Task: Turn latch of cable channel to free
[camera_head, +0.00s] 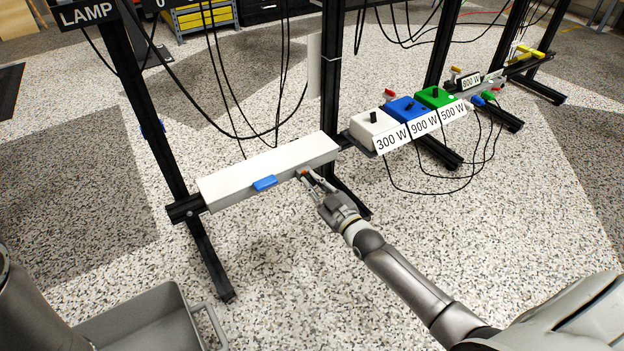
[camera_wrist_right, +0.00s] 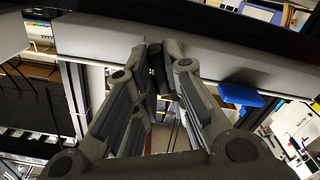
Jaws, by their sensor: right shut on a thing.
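The white cable channel (camera_head: 235,180) is a long box mounted across the black frame in the head view. It spans the top of the right wrist view as a pale bar (camera_wrist_right: 92,42). A blue tab (camera_head: 265,183) sits on its front face and also shows in the right wrist view (camera_wrist_right: 241,96). My right gripper (camera_head: 306,175) is at the channel's front, right of the blue tab. Its fingers are shut on a small dark latch (camera_wrist_right: 156,68), largely hidden between them. The latch's exact angle is hard to tell. My left gripper is not in view.
White, blue and green boxes (camera_head: 407,110) with cables stand right of the channel on the frame. Black upright posts (camera_head: 140,90) and hanging cables are behind the channel. A grey bin (camera_head: 150,320) is at lower left. The speckled floor in front is clear.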

